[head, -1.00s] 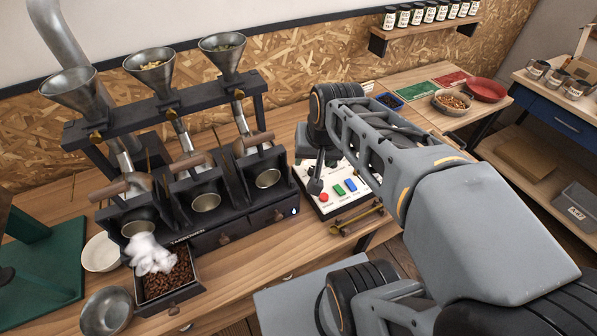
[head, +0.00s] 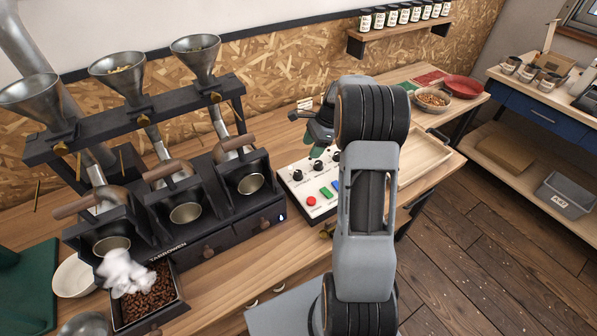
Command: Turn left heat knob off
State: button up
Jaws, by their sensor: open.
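A white control panel (head: 310,190) stands on the bench right of the black roaster. A row of black knobs runs along its upper part: the left knob (head: 297,174), the middle knob (head: 317,166) and a right knob (head: 336,156), partly behind my arm. The panel's lettering is too small to read, and I cannot tell how the left knob is turned. My gripper (head: 317,150) is open and empty, above the panel's back edge. It is up and to the right of the left knob and appears apart from it.
A red button (head: 311,200) and a green button (head: 326,192) sit on the panel's front part. The roaster (head: 222,237) with three funnels fills the left. A wooden tray (head: 425,150) lies to the right. An open drawer of beans (head: 150,292) juts out at front left.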

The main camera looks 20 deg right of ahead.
aim_at(298, 172)
jog(key=p+x, duration=0.1)
jog(key=x, duration=1)
jog(key=shift+a+f, duration=0.1)
jog(key=shift+f, duration=0.2)
jog(key=c, duration=0.9)
jog(key=shift+o, duration=0.2)
jog(key=shift+n, duration=0.3)
jog(key=n+g+b, duration=0.1)
jog(key=n+g, duration=0.1)
jog(key=n, duration=0.3)
jog(key=shift+w+f+n+b, duration=0.1)
jog(key=shift+n+b, duration=0.2)
jog(key=shift+b, duration=0.1)
jog(key=n+g, duration=0.1)
jog(key=n, duration=0.1)
jog(key=n+g+h+b, duration=0.1)
jog(key=n, duration=0.2)
jog(key=shift+n+h, duration=0.3)
jog(key=shift+n, duration=0.3)
